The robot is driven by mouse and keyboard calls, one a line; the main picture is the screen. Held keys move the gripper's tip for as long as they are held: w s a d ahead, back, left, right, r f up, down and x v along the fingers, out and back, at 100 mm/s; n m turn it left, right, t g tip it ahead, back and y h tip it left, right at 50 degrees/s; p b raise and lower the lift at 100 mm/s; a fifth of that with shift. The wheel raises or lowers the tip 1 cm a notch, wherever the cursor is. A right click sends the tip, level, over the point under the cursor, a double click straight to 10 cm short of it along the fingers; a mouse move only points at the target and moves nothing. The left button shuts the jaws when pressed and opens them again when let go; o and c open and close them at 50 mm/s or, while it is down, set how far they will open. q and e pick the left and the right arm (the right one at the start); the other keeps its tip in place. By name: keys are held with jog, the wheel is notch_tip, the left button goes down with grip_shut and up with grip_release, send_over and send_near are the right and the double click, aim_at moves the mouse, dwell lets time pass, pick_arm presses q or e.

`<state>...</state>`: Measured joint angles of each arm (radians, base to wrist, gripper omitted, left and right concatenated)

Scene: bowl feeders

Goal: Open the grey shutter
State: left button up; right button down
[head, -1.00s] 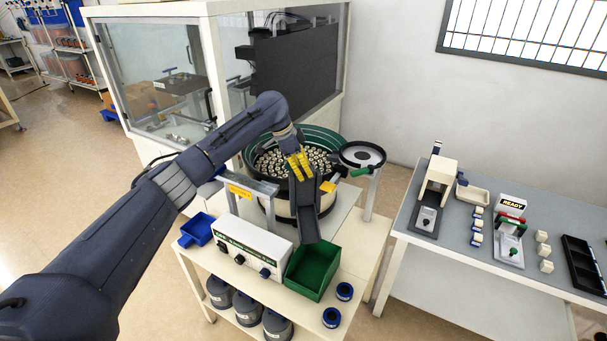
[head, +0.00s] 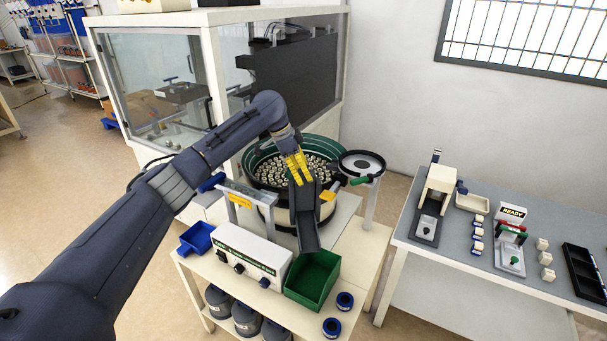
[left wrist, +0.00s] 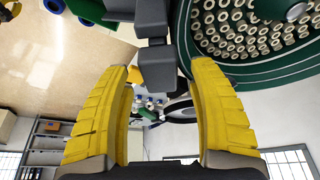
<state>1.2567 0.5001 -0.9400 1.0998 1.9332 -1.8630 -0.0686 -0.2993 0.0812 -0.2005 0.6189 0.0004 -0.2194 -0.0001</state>
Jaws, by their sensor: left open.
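My left gripper (head: 299,180), with yellow fingers, hangs over the near edge of the bowl feeder (head: 262,192), above the dark grey chute (head: 304,226). In the left wrist view its fingers (left wrist: 160,110) are apart, with a dark grey block (left wrist: 157,68) in line with the gap between them. This block looks like the grey shutter; I cannot tell whether the fingers are beside it or short of it. The gripper hides part of the chute's top in the head view.
A green bin (head: 314,281) sits below the chute, beside a white control box (head: 247,254). A glass-sided cabinet (head: 215,70) stands behind.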

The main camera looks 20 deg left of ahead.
pick_arm(q)
jog(key=v, duration=1.1)
jog(key=shift+a, duration=0.1)
